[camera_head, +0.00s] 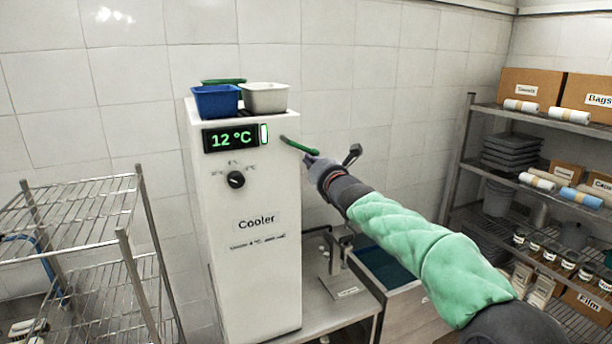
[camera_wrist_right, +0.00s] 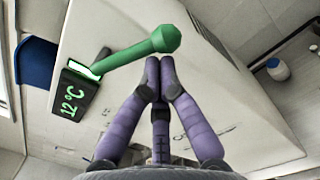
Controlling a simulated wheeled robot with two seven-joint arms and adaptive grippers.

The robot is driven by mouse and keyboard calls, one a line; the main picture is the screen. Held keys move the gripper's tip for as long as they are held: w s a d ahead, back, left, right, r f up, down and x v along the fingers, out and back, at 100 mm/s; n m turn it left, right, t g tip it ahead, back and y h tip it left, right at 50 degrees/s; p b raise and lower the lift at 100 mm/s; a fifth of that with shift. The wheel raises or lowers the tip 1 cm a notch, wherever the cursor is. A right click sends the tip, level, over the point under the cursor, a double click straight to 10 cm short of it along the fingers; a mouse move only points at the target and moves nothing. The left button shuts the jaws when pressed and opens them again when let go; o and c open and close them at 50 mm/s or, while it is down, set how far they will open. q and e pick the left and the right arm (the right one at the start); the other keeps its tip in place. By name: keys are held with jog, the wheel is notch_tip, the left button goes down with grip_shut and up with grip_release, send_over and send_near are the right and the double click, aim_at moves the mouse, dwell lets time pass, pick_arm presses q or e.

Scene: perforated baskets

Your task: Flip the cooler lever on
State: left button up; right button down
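The white cooler (camera_head: 258,205) stands upright with a display (camera_head: 230,137) reading 12 °C in green and a black knob (camera_head: 236,179) below it. The green lever (camera_head: 300,146) sticks out from the cooler's upper right side, sloping down to its free end. In the right wrist view the lever (camera_wrist_right: 130,54) ends in a round knob just beyond my fingertips. My right gripper (camera_wrist_right: 161,76) has its purple fingertips together with nothing between them. In the head view my right gripper (camera_head: 313,160) is beside the lever's end; contact is unclear. My left gripper is not in view.
Blue (camera_head: 215,102) and white (camera_head: 264,98) bins sit on the cooler, with a green one behind. A wire rack (camera_head: 85,243) stands left. A loaded shelf (camera_head: 500,170) stands right. A steel table (camera_head: 335,306) is below the arm.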

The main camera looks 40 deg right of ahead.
jog(key=n, duration=0.1)
jog(key=d+r+n, duration=0.1)
jog(key=shift+r+n, duration=0.15)
jog(key=shift+n, duration=0.15)
jog(key=shift+s+d+r+n+y, duration=0.1)
jog(key=shift+d+r+n+y, duration=0.2)
jog(key=shift+r+n, duration=0.5)
jog(key=shift+f+n, duration=0.2)
jog(key=shift+n, duration=0.2)
jog(key=shift+f+b, duration=0.4)
jog(key=shift+f, duration=0.15)
jog(key=s+a+f+b, duration=0.2)
jog(key=s+f+b, duration=0.1)
jog(key=s, duration=0.7)
jog(key=shift+s+a+f+b, duration=0.15)
jog(key=shift+s+a+b, duration=0.15)
jog(key=shift+b, duration=0.4)
